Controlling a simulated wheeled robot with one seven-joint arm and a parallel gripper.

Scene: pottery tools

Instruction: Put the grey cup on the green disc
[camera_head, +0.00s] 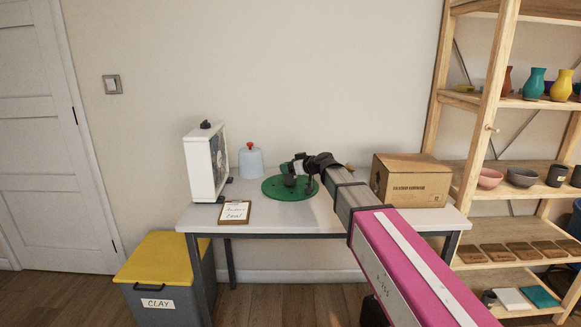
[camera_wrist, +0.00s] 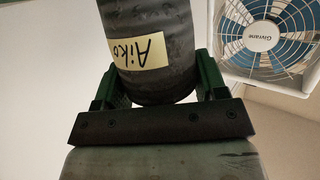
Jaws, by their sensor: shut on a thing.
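The grey cup (camera_wrist: 165,84) is between the two fingers of my gripper in the wrist view. It is dark grey with a yellow label reading "Aiko", upside down in that view. My gripper (camera_head: 298,170) is shut on it. The green disc (camera_head: 287,195) lies on the white table, left of its middle. In the head view my gripper is over the disc, and the cup is small and dark there. I cannot tell whether the cup's base touches the disc.
On the table (camera_head: 330,217) stand a white fan (camera_head: 201,170), a pale lidded container (camera_head: 250,163), a clipboard (camera_head: 235,211) and a cardboard box (camera_head: 411,181). A shelf at the right holds vases, bowls and dark mugs (camera_head: 556,175). A yellow-lidded clay bin (camera_head: 162,259) stands on the floor.

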